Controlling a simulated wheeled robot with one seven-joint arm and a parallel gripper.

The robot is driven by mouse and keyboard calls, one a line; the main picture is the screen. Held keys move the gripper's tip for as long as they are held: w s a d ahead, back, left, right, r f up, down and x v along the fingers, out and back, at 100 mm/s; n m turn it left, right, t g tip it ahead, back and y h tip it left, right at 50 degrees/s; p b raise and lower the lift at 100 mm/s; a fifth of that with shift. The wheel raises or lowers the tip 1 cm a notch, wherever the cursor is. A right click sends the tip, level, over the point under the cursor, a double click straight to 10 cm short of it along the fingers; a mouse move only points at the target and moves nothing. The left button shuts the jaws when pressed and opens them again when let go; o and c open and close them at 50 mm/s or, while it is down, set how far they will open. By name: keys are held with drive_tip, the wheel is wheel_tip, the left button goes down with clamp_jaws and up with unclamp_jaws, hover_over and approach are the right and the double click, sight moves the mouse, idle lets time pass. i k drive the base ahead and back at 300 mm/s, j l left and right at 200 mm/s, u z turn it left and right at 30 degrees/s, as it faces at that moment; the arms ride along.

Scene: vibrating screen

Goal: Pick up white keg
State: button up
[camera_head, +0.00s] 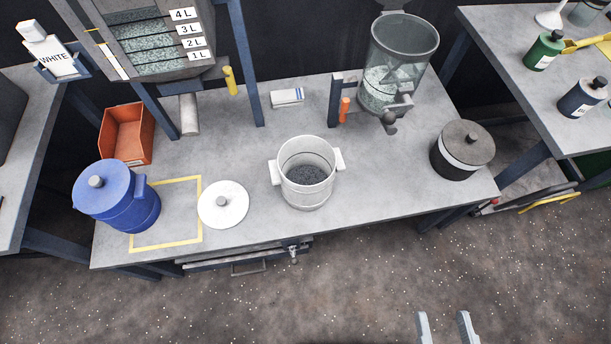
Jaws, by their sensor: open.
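The white keg (305,198) stands upright and open on the grey table, near its front edge. It has a block-shaped handle on its left and right sides and dark granular material inside. A round white lid (223,205) with a grey knob lies flat on the table to the left of the keg. My gripper (444,322) shows at the bottom edge, right of the middle. Its two fingers are apart with nothing between them, over the floor in front of the table and well away from the keg. The rest of my arm is out of view.
A blue lidded keg (117,197) stands left, over a yellow taped square (186,240). A black keg with a white band (462,150) stands right. An orange bin (127,133) and a clear hopper (400,62) stand behind. The table (385,190) between the white and black kegs is clear.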

sight(304, 168)
drive_tip(key=i+u, duration=0.3)
drive_tip(key=u, duration=0.2)
drive_tip(key=i+l+u, duration=0.15)
drive_tip(key=i+u, duration=0.15)
drive_tip(key=u, duration=0.2)
drive_tip(key=i+l+u, duration=0.2)
drive_tip(key=u, duration=0.25)
